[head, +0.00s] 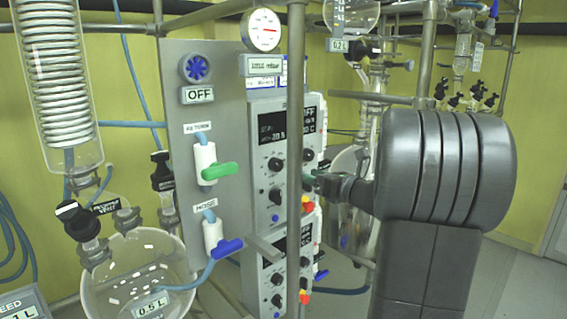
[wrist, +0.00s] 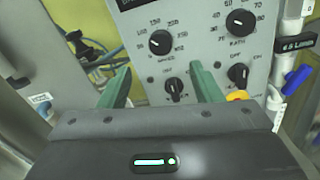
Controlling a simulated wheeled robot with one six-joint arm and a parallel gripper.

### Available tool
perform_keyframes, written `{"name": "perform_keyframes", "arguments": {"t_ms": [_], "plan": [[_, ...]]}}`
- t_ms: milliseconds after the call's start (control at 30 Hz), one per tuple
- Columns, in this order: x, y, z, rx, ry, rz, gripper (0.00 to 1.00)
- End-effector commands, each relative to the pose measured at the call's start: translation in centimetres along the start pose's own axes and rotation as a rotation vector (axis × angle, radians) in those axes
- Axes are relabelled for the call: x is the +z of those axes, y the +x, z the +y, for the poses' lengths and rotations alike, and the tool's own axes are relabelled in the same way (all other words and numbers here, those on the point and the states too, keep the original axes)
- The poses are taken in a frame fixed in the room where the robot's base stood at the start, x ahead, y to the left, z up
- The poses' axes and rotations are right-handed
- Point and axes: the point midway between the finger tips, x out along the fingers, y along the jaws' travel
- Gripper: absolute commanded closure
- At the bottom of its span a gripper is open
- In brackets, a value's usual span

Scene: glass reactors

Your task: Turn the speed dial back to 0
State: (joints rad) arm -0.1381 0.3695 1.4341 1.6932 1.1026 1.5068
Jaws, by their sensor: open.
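In the wrist view, a grey control panel (wrist: 205,45) fills the upper middle. The black speed dial (wrist: 160,42), with numbers such as 150 and 200 around it, is at its upper left. A pale mark shows on its face; its exact setting is too small to read. My gripper (wrist: 161,82) has its two green fingers wide apart below the dial, with nothing between them. A smaller black knob (wrist: 174,90) shows between the fingers.
Beside the speed dial is the bath dial (wrist: 240,22), with another knob (wrist: 238,74) below it. A blue-handled valve (wrist: 298,78) stands at the right. In the head view, a vertical metal pole (head: 295,120) crosses before the units. A glass vessel (head: 137,265) is at the left.

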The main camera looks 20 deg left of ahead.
Motion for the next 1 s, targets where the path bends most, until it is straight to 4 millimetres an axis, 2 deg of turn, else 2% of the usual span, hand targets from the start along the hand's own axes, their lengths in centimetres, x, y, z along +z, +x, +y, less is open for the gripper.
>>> {"name": "perform_keyframes", "arguments": {"t_ms": [100, 300, 500, 700, 933, 967, 1000], "plan": [[0.2, 2.8, 0.1, 0.004, 0.001, 0.002, 0.41], [0.2, 7.0, 0.1, 0.003, -0.001, 0.002, 0.41], [0.1, 9.8, 0.0, 0.001, -0.001, 0.003, 0.41], [0.0, 10.9, 0.0, 0.0, -0.002, 0.002, 0.41], [-0.1, 10.9, 0.0, -0.001, -0.002, 0.002, 0.41], [-0.1, 10.9, 0.0, -0.001, -0.002, 0.002, 0.43], [-0.1, 10.9, 0.0, -0.001, -0.002, 0.002, 0.51]]}}
